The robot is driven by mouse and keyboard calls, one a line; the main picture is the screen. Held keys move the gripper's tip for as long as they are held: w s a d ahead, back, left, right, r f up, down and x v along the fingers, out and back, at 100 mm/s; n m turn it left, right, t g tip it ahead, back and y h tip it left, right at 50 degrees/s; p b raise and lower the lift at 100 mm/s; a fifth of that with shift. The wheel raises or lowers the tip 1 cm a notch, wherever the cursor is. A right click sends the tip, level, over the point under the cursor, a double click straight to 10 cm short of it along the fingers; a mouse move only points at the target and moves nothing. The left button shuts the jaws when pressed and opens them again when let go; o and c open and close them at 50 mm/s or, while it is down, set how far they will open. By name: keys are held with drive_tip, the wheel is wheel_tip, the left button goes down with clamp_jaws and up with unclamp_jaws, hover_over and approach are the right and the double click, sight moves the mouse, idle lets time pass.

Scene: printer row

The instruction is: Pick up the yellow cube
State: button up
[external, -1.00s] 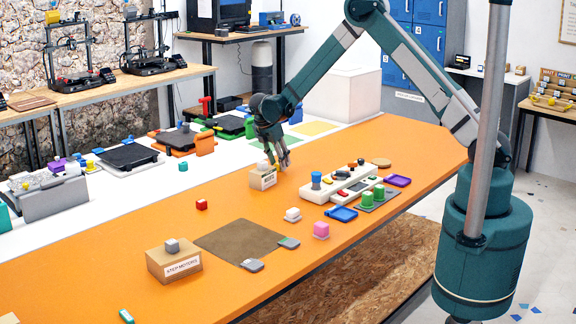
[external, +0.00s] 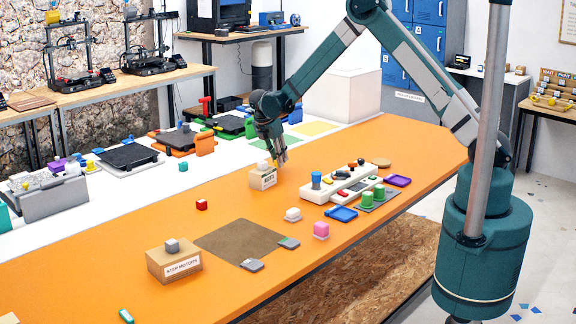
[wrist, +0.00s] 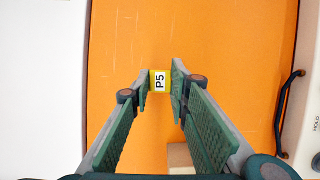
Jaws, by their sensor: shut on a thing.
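The yellow cube (wrist: 159,80) has a white label reading P5. In the wrist view it sits between the tips of my gripper (wrist: 161,83), which is shut on it. In the external view my gripper (external: 280,163) is low over the orange table (external: 225,212), just behind a small labelled tan box (external: 262,179). The cube is mostly hidden there by the fingers and box. I cannot tell whether the cube touches the table.
A white object (external: 263,165) sits on the tan box. A pale control panel (external: 341,183) with a blue knob stands to the right. A brown mat (external: 240,240) and a STEP MOTORS box (external: 174,263) are nearer the front. Orange table between them is mostly clear.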

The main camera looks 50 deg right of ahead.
drive_tip(key=shift+r, duration=4.25)
